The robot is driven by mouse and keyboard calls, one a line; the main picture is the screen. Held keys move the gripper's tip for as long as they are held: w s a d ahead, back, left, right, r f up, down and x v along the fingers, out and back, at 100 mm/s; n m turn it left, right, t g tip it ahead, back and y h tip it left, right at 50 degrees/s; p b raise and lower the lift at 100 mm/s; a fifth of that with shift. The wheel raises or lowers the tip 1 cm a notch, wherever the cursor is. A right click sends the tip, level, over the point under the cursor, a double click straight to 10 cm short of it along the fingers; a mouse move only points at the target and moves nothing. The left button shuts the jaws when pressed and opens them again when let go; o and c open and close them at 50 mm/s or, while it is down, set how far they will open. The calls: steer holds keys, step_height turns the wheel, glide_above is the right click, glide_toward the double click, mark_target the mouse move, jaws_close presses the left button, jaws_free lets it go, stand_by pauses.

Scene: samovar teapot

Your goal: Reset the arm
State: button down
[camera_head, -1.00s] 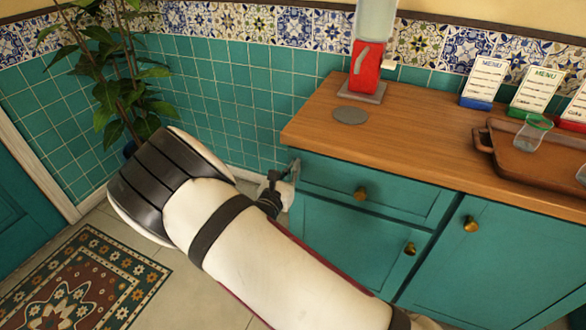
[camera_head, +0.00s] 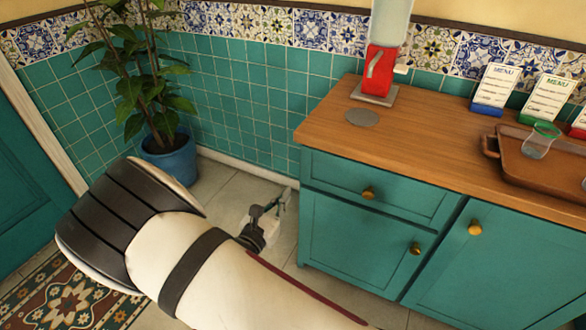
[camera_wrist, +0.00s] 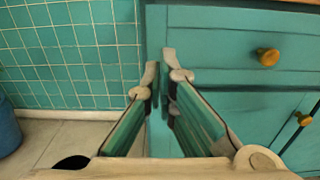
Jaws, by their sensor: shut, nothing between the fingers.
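My gripper (camera_head: 283,197) is shut and empty. In the head view it is low, beside the left end of the teal cabinet (camera_head: 345,232), over the tiled floor, partly hidden behind my white arm. In the wrist view its fingertips (camera_wrist: 160,70) are close together in front of the cabinet's left edge. A drawer with a brass knob (camera_wrist: 268,57) lies to their right. I cannot tell whether the fingers touch the cabinet.
The wooden counter (camera_head: 440,147) bears a red dispenser (camera_head: 379,72), a grey disc (camera_head: 362,117), menu cards and a brown tray (camera_head: 520,182) with a glass (camera_head: 540,138). A plant in a blue pot (camera_head: 170,160) stands in the corner. Bare floor (camera_head: 222,185) lies between pot and cabinet.

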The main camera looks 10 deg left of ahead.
steer(key=s+d+r+m+g+h, duration=0.1)
steer(key=d+r+m+g+h, duration=0.6)
steer(key=d+r+m, duration=0.75)
steer(key=s+d+r+m+g+y, duration=0.2)
steer(key=s+d+r+m+g, duration=0.25)
steer(key=s+d, duration=0.3)
steer(key=s+d+r+m+g+y, duration=0.1)
steer(key=s+d+r+m+g, duration=0.2)
steer(key=s+d+g, duration=0.4)
steer(key=s+r+m+t+y, duration=0.35)
steer(key=s+m+y, duration=0.65)
steer(key=s, duration=1)
step_height(320, 180, up, 20)
steer(key=a+t+p, duration=0.1)
steer(key=t+p, duration=0.1)
steer(key=p, duration=1.5)
steer(key=shift+s+f, duration=0.1)
